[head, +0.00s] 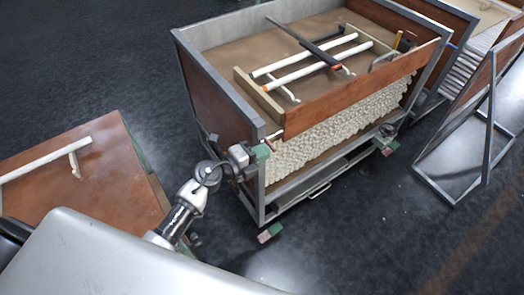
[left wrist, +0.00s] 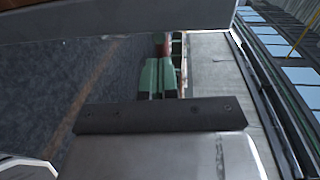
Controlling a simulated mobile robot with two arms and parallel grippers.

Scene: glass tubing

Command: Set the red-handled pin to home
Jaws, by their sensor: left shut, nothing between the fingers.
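My left gripper (head: 263,152) is at the near left corner post of the wood-panelled metal cart (head: 222,101). Its green fingers are shut and hold nothing; they also show in the left wrist view (left wrist: 160,76). A small reddish part (left wrist: 162,43) lies just beyond the fingertips there, beside a pale upright strip. I cannot tell whether it is the red handle of the pin or whether the fingers touch it. In the head view the pin cannot be made out clearly; the gripper and post crowd that spot. My right gripper is not in view.
White glass tubes (head: 315,67) lie across a wooden rack on the cart. A brown table (head: 115,188) with a white tube stands at the left. A metal frame (head: 470,150) stands at the right. Dark floor (head: 350,240) lies open in front of the cart.

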